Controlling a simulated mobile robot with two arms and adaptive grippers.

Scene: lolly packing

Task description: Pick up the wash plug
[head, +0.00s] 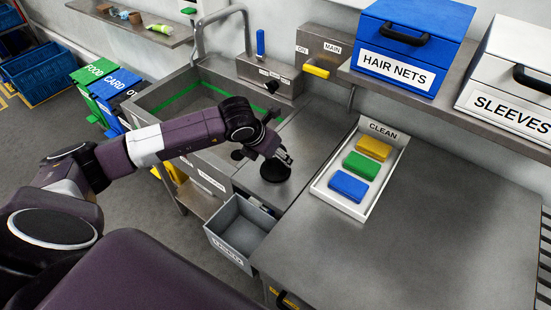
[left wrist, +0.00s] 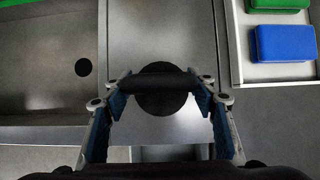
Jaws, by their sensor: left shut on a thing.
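The wash plug (head: 275,171) is a black disc with a dark bar across its top, on or just above the steel strip right of the sink. It also shows in the left wrist view (left wrist: 164,101), its bar spanning between the two fingers. My left gripper (head: 284,157) is over the plug and shut on its bar. It shows in the left wrist view (left wrist: 160,84) with a finger at each end of the bar. I cannot tell whether the disc touches the steel. My right gripper is not in view.
The sink (head: 185,90) has a dark drain hole (left wrist: 83,67) left of the plug. A white CLEAN tray (head: 321,184) with yellow, green and blue blocks lies to the right. A grey bin (head: 225,240) is below in front. The right worktop (head: 400,245) is clear.

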